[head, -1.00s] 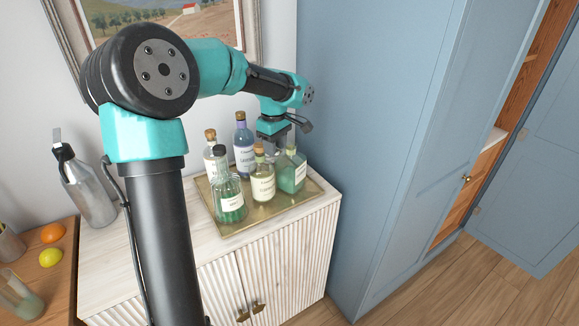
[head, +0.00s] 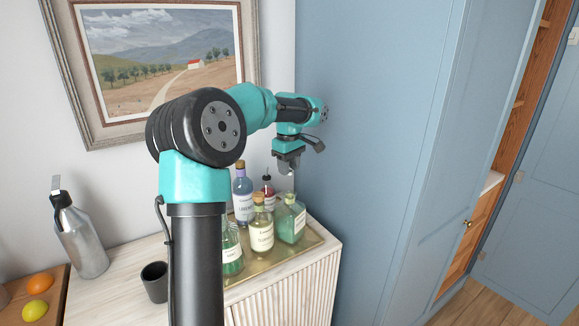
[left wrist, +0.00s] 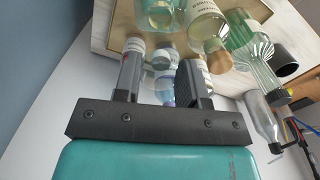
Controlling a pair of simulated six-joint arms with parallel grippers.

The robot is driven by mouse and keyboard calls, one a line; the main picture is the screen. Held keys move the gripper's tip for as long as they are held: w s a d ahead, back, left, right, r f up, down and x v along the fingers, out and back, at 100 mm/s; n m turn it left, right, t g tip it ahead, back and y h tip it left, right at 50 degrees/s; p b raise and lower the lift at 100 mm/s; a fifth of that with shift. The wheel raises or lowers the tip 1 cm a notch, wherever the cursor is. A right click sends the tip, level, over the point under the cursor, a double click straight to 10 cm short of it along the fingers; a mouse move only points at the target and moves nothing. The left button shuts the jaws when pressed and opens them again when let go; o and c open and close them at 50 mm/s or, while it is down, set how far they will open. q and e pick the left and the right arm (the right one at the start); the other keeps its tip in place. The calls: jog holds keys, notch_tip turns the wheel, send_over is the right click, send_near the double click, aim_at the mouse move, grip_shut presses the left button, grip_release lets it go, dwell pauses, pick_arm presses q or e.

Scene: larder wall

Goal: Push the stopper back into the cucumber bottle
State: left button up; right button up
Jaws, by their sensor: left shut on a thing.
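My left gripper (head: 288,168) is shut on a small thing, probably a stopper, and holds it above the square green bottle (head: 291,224). In the left wrist view the two dark fingers (left wrist: 160,82) flank something pale and glassy, too small to make out. The green bottle stands upright on the brass tray (head: 262,272), at its right side. Its label is too small to read, so I cannot confirm that it is the cucumber one. The held thing looks apart from the bottle's neck. My right gripper is not in view.
Close to the green bottle stand a cream-labelled bottle (head: 261,230), a lavender bottle (head: 243,192) and a dark red bottle (head: 268,193). Another green bottle (head: 231,252) is partly behind my arm. A blue cabinet (head: 375,150) rises close on the right.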

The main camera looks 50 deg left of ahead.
pick_arm(q)
jog(key=shift+f, duration=3.15)
jog(key=shift+f, duration=0.6)
dwell(0.8)
jog(key=o, duration=1.4)
jog(key=shift+o, duration=0.2)
jog(key=shift+r, duration=0.1)
jog(key=shift+r, duration=3.45)
